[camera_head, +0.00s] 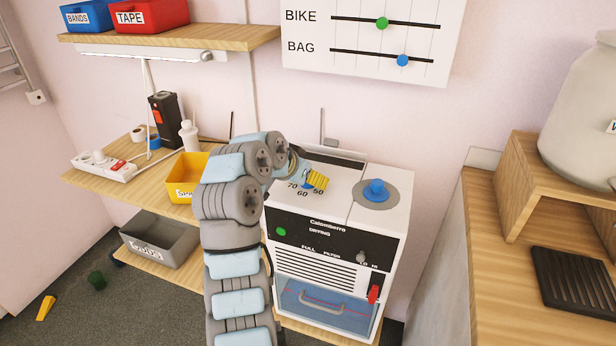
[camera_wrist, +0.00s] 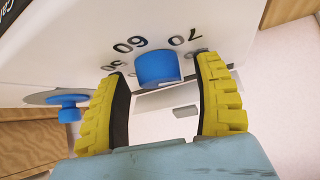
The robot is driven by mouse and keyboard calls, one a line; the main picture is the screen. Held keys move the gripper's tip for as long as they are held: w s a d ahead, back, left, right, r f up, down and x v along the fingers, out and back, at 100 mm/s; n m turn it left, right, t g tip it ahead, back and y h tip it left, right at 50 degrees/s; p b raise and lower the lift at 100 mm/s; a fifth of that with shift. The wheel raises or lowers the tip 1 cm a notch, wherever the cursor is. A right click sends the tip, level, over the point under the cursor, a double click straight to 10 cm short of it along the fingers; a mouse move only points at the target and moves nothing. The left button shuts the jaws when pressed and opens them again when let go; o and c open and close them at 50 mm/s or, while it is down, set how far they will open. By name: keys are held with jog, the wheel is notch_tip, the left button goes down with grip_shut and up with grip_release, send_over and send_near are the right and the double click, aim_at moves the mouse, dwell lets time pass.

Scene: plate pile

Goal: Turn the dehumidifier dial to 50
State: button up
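The white dehumidifier (camera_head: 340,234) stands below the wall panel, with the printed numbers 70, 60 and 50 on its top. In the wrist view a blue dial knob (camera_wrist: 157,68) sits beside the numbers 60 and 70. My gripper (camera_head: 316,180) is over this dial and hides most of it in the head view. In the wrist view my gripper (camera_wrist: 163,70) is open, with one yellow finger on each side of the knob and a gap showing at both sides. The dial's pointer cannot be made out.
A second blue knob on a grey disc (camera_head: 376,190) is on the right of the dehumidifier's top. A thin upright post (camera_head: 322,128) stands behind. A yellow bin (camera_head: 183,178) is on the left shelf. A wooden counter (camera_head: 484,260) stands at the right.

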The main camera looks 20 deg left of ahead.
jog(key=c, duration=1.1)
jog(key=shift+f, duration=0.1)
jog(key=n+y, duration=0.3)
jog(key=n, duration=0.1)
jog(key=shift+d+n+y+p, duration=0.15)
jog(key=shift+n+y+p, duration=0.15)
jog(key=shift+p, duration=0.05)
jog(key=n+y, duration=0.2)
jog(key=n+g+y, duration=0.1)
jog(key=n, duration=0.2)
jog(key=shift+g+y, duration=0.3)
jog(key=shift+y, duration=0.1)
jog(key=n+g+y, duration=0.1)
jog(key=n, duration=0.1)
jog(key=n+g+y, duration=0.1)
jog(key=n+g, duration=0.1)
jog(key=n, duration=0.1)
jog(key=shift+n+y, duration=0.3)
jog(key=shift+y, duration=0.1)
jog(key=shift+n+g, duration=0.6)
jog(key=shift+n, duration=0.1)
jog(key=shift+n+g+y+p, duration=0.45)
jog(key=shift+n+g, duration=0.25)
jog(key=shift+n, duration=0.4)
jog(key=o, duration=1.2)
